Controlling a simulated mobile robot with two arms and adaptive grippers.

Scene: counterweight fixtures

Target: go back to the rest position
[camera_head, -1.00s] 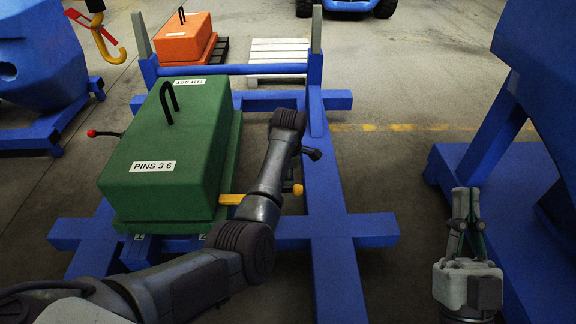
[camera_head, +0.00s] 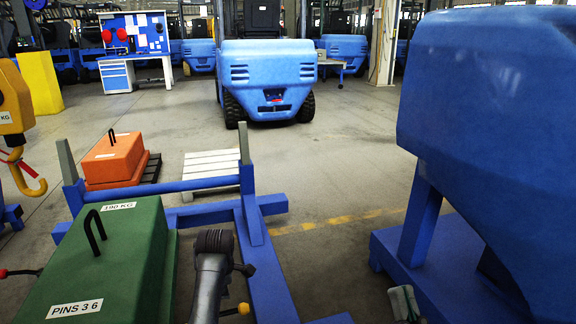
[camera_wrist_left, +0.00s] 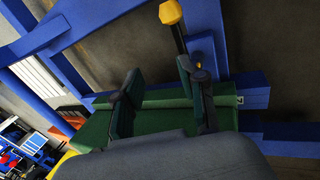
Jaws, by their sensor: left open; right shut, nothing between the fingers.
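My left arm (camera_head: 213,270) reaches up beside the right side of the green counterweight block (camera_head: 120,255), marked "PINS 3 6" and "190 KG"; its gripper cannot be made out in the head view. In the left wrist view my left gripper (camera_wrist_left: 158,72) has its two dark fingers wide apart, with nothing held between them. The green block (camera_wrist_left: 95,130) lies behind the fingers there. My right gripper (camera_head: 405,303) shows only in part at the bottom edge of the head view, fingers together and empty, beside the blue fixture on the right.
A yellow-tipped lever (camera_head: 240,310) sticks out beside the green block; its knob shows in the left wrist view (camera_wrist_left: 170,12). A blue frame (camera_head: 262,265) surrounds the block. A large blue body (camera_head: 490,130) stands close on the right. An orange block (camera_head: 113,160) and pallet lie behind.

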